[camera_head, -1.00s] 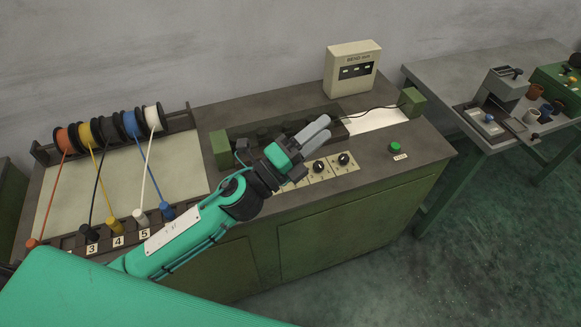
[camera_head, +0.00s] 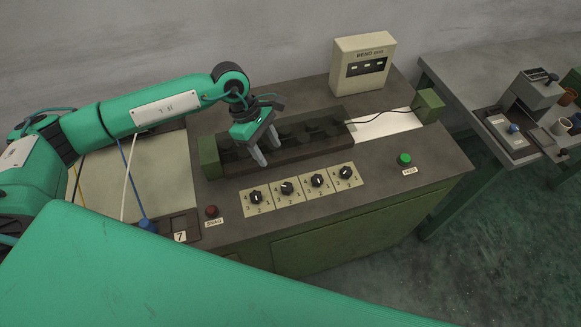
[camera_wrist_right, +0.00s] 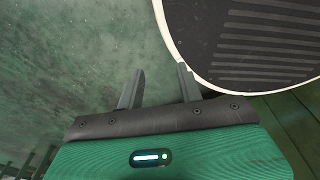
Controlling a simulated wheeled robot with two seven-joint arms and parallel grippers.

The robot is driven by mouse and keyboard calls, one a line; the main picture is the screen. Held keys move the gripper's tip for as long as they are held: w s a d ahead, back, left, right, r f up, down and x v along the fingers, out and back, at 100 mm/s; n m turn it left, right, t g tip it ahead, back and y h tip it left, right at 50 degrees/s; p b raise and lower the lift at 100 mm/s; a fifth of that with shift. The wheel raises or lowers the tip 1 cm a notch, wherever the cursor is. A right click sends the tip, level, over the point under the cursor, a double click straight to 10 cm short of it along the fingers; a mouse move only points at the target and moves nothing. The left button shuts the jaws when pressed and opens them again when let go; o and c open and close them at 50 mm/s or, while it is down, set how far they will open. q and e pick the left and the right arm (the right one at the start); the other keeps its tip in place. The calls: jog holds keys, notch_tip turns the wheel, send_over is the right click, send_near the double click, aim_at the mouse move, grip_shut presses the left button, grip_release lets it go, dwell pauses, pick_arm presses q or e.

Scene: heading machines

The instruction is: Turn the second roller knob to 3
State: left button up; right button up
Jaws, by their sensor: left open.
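Several black roller knobs stand in a row on pale numbered plates on the bench top. The first knob (camera_head: 256,197) is at the left, the second knob (camera_head: 287,188) beside it, then the third knob (camera_head: 317,180) and the fourth knob (camera_head: 346,172). Their exact settings are too small to read surely. My left gripper (camera_head: 264,151) is open and empty, pointing down over the dark roller trough (camera_head: 300,146), behind the first two knobs and apart from them. My right gripper (camera_wrist_right: 157,88) shows in the right wrist view with its fingers apart and nothing between them.
A green FEED button (camera_head: 404,159) is at the right and a dark red button (camera_head: 211,211) at the left of the knobs. A bend display box (camera_head: 361,66) stands behind. A second table (camera_head: 440,75) is at the right. The right wrist view shows green floor.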

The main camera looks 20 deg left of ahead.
pick_arm(q)
jog(key=p, duration=0.3)
send_near(286, 186)
jog(key=d, duration=0.1)
jog(key=x, duration=0.2)
jog(key=p+x, duration=0.1)
jog(key=x, duration=0.4)
jog(key=shift+a+f+p, duration=0.15)
jog(key=shift+a+p, duration=0.1)
jog(key=shift+p, duration=0.1)
jog(key=shift+d+f, duration=0.1)
jog(key=shift+f, duration=0.25)
jog(key=shift+d+f, duration=0.1)
jog(key=shift+f, duration=0.25)
jog(key=c, duration=1)
jog(key=shift+s, duration=0.1)
pick_arm(e)
jog(key=s+r, duration=0.2)
jog(key=r, duration=0.1)
jog(key=s+r, duration=0.1)
jog(key=r, duration=0.1)
jog(key=shift+w+f, duration=0.1)
